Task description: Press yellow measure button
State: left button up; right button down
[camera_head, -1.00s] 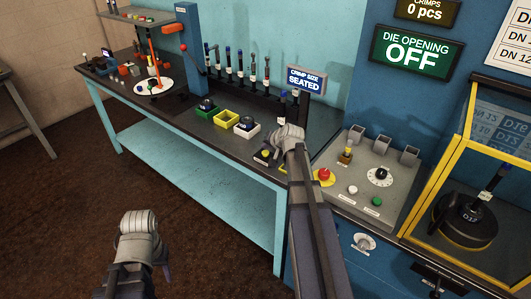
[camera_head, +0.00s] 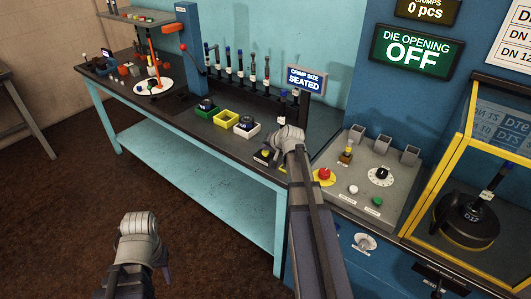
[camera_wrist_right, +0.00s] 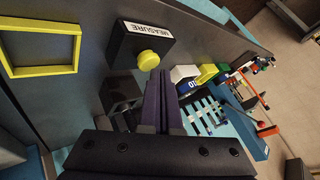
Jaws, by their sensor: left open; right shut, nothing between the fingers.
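The yellow measure button (camera_wrist_right: 148,60) is a round knob on a black box (camera_wrist_right: 128,45) with a white MEASURE label, in the right wrist view. The box also shows small in the head view (camera_head: 263,158), on the bench's front part beside my right wrist. My right gripper (camera_wrist_right: 163,78) is shut and empty, with its dark purple fingertips close beside the button; I cannot tell whether they touch it. In the head view its fingers are mostly hidden by the wrist. My left gripper (camera_head: 165,272) is open, low over the floor, away from the bench.
A yellow square frame (camera_wrist_right: 74,70) lies near the MEASURE box. Green (camera_head: 206,113), yellow (camera_head: 224,123) and white (camera_head: 246,133) bins stand along the bench. A sign (camera_head: 305,80) reads CRIMP SIZE SEATED. A control panel (camera_head: 345,175) with a red button is at right.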

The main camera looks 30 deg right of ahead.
aim_at(266, 154)
jog(key=shift+f+b, duration=0.45)
dwell(0.5)
jog(key=shift+r, duration=0.1)
jog(key=shift+r+p, duration=0.75)
jog(key=shift+p, duration=0.15)
notch_tip(266, 154, up, 5)
jog(key=p, duration=0.5)
jog(key=shift+r, duration=0.1)
dwell(0.6)
